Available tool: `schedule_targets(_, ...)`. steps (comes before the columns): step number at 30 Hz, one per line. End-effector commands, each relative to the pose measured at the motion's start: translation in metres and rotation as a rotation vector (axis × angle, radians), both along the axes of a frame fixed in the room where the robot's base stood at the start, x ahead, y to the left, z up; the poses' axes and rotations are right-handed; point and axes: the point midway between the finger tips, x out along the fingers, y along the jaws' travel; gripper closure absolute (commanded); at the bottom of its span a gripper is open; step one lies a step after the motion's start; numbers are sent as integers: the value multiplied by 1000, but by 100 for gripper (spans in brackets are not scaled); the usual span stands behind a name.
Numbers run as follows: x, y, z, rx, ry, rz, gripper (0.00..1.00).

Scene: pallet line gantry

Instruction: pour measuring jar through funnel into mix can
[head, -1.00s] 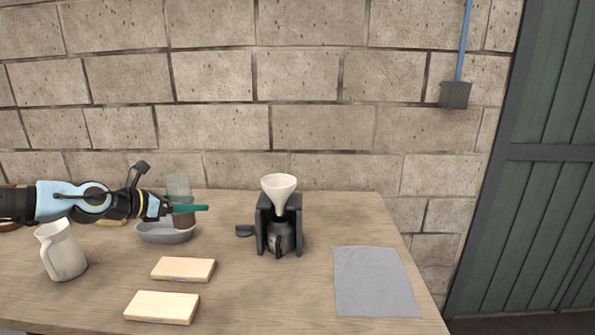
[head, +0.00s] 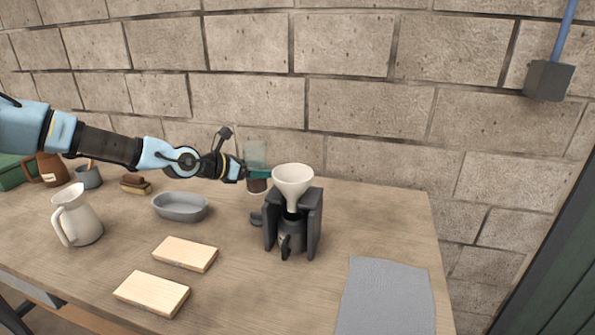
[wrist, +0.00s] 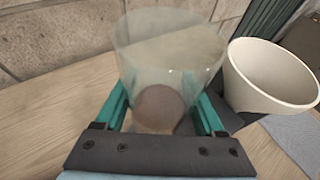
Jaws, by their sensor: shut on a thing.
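My gripper (head: 258,175) is shut on the clear measuring jar (head: 255,153), which holds some brown contents low down. In the wrist view the jar (wrist: 170,60) stands between the teal fingers, looking close to upright. The white funnel (head: 293,182) sits in a dark stand (head: 314,222), just right of the jar; it also shows in the wrist view (wrist: 270,78) at the right. The dark grey mix can (head: 291,234) stands under the funnel inside the stand, partly hidden by it. The jar is beside the funnel, not over it.
A grey oval dish (head: 180,208), a white pitcher (head: 76,218) and two pale wooden blocks (head: 186,253) are to the left. A grey cloth (head: 388,297) lies at the right. A brown mug (head: 51,169) and grey cup (head: 89,176) stand far left. A brick wall closes the back.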

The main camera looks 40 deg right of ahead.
Motion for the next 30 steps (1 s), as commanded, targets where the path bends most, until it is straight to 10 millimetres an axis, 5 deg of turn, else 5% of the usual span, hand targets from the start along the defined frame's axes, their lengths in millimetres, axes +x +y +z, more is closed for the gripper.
schedule_targets(17,-5,1,6,44,-172,-3,99)
schedule_targets(25,-10,-1,22,88,-342,-3,99)
schedule_targets(30,-14,-2,57,114,-452,-1,99)
